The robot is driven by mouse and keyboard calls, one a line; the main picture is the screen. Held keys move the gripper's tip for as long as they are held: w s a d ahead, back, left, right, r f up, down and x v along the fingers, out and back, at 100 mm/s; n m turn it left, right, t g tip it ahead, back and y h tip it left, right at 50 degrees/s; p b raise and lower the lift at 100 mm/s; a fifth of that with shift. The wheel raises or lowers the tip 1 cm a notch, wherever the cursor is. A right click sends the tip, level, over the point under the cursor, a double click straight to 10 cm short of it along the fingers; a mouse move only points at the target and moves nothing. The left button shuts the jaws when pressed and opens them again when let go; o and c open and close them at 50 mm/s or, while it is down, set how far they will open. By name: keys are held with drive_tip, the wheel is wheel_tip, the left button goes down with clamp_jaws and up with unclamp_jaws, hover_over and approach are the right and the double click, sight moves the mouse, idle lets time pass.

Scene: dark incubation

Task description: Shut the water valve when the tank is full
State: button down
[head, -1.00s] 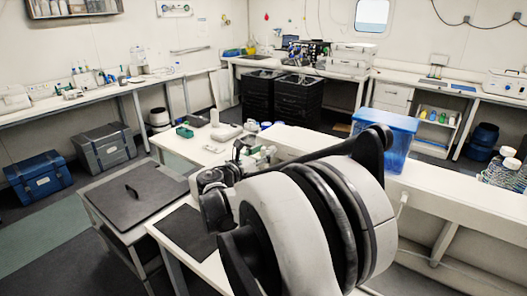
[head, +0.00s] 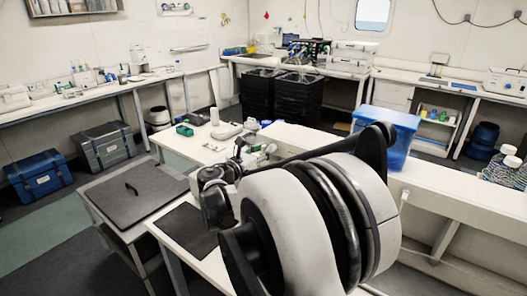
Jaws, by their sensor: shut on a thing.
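My gripper (head: 241,149) is small in the head view, beyond my large white and black arm links, which hide much of it. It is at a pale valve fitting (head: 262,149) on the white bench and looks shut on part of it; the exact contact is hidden. A blue translucent tank (head: 386,124) stands on the white ledge to the right of my arm. A grey unit with a dark flat lid (head: 131,190) stands to the left. I cannot tell which holds the water, and no water level shows.
A green tray (head: 185,131) and a white cup (head: 214,116) are on the bench beyond my gripper. A dark mat (head: 187,231) lies on the near bench. Black crates (head: 277,95) stand behind. Blue and grey cases (head: 40,174) are on the floor at left.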

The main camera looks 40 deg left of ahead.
drive_tip(key=shift+d+f+m+b, duration=0.3)
drive_tip(key=shift+m+b, duration=1.8)
drive_tip(key=shift+m, duration=0.8)
drive_tip(key=shift+d+f+m+b, duration=0.3)
drive_tip(key=shift+m+b, duration=1.75)
drive_tip(key=shift+m, duration=0.85)
drive_tip(key=shift+d+f+m+b, duration=0.2)
drive_tip(key=shift+f+m+b, duration=0.1)
drive_tip(key=shift+m+b, duration=2.2)
drive_tip(key=shift+m+p, duration=0.35)
drive_tip(key=shift+m, duration=0.25)
drive_tip(key=shift+r, duration=0.1)
drive_tip(key=c, duration=2)
unclamp_jaws()
drive_tip(key=shift+a, duration=0.1)
drive_tip(key=shift+c, duration=0.2)
drive_tip(key=shift+o, duration=1.4)
drive_tip(key=shift+s+a, duration=0.1)
